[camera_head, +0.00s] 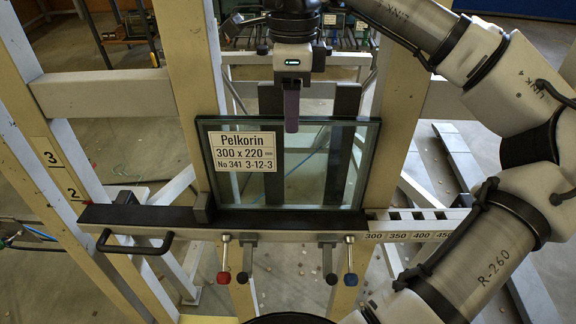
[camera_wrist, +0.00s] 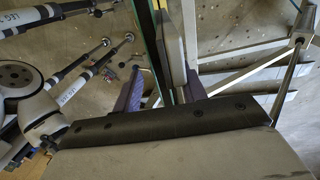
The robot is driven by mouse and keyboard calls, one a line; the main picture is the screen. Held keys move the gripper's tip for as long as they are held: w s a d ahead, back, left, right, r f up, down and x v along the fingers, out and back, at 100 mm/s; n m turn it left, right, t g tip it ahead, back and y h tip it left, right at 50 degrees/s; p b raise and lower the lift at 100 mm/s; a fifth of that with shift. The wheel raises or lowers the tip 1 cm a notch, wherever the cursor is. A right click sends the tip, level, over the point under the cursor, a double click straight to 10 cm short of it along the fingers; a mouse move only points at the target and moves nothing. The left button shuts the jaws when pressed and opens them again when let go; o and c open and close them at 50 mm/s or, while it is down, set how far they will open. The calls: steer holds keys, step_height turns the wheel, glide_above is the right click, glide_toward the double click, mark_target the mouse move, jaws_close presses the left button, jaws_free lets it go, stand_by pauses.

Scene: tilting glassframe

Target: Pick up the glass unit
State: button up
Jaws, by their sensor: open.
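The glass unit (camera_head: 310,178) is a clear greenish double pane with a white "Pelkorin 300 x 220" label at its upper left. It stands nearly upright on the black ledge (camera_head: 150,216) of the frame, leaning against dark upright pads. My gripper (camera_head: 291,122) points down at the middle of its top edge, one purple finger showing in front of the pane. In the wrist view my gripper (camera_wrist: 162,92) has its two purple fingers apart, with the glass unit's edge (camera_wrist: 151,42) running between them. Gaps show beside the fingers; contact at the tips cannot be made out.
A dark stop (camera_head: 204,208) sits at the pane's lower left corner. A black handle (camera_head: 135,242) juts out at left. Cream posts (camera_head: 190,60) flank the pane.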

steer(key=shift+f, duration=0.15)
steer(key=shift+c, duration=0.3)
jaws_close()
stand_by(1.1)
